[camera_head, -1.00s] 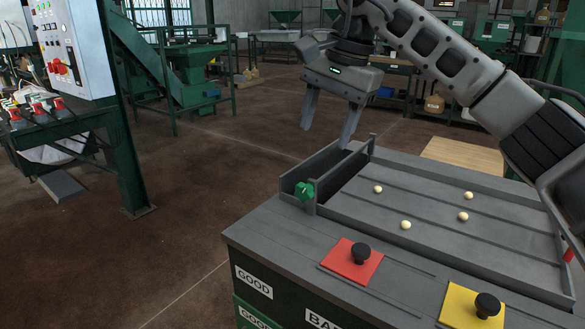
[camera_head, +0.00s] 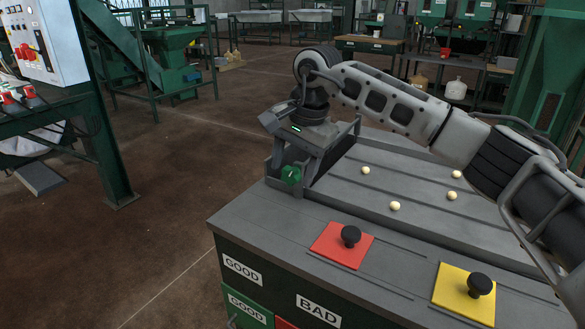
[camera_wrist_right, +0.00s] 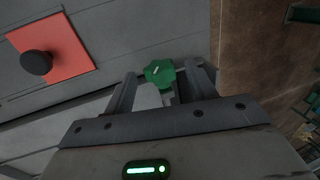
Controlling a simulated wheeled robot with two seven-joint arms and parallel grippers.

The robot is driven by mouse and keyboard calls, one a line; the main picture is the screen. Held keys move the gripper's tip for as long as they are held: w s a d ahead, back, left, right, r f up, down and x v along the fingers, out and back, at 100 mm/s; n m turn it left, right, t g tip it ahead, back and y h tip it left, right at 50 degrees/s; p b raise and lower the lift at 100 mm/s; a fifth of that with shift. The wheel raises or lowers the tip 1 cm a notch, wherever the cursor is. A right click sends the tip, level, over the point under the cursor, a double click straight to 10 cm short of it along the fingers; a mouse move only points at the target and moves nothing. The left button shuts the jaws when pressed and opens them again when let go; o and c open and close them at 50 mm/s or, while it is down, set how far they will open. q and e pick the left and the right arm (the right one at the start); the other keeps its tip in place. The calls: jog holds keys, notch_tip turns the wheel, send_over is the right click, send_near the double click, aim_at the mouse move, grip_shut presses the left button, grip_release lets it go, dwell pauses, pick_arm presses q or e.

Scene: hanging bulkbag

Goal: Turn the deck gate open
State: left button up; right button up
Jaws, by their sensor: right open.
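The deck gate has a green lobed knob (camera_head: 290,175) at the near left corner of the grey deck (camera_head: 405,187). The knob also shows in the wrist view (camera_wrist_right: 159,73). My right gripper (camera_head: 293,167) is open and pointing down over the gate end of the deck. In the wrist view its two fingers (camera_wrist_right: 160,80) stand on either side of the knob, with gaps between. Whether a finger touches the knob cannot be told. The gate behind the knob is largely hidden by my gripper. My left gripper is not in view.
Several pale balls (camera_head: 395,206) lie on the deck. A red plate with a black knob (camera_head: 350,236) and a yellow plate with a black knob (camera_head: 480,284) are on the near top. A green post (camera_head: 113,160) stands at left. Floor left of the bench is clear.

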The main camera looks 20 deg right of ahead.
jog(key=shift+w+f, duration=0.1)
jog(key=shift+f, duration=0.4)
jog(key=c, duration=1)
dwell(0.3)
jog(key=o, duration=1)
jog(key=shift+r, duration=0.15)
jog(key=v, duration=1.5)
jog(key=shift+r, duration=0.4)
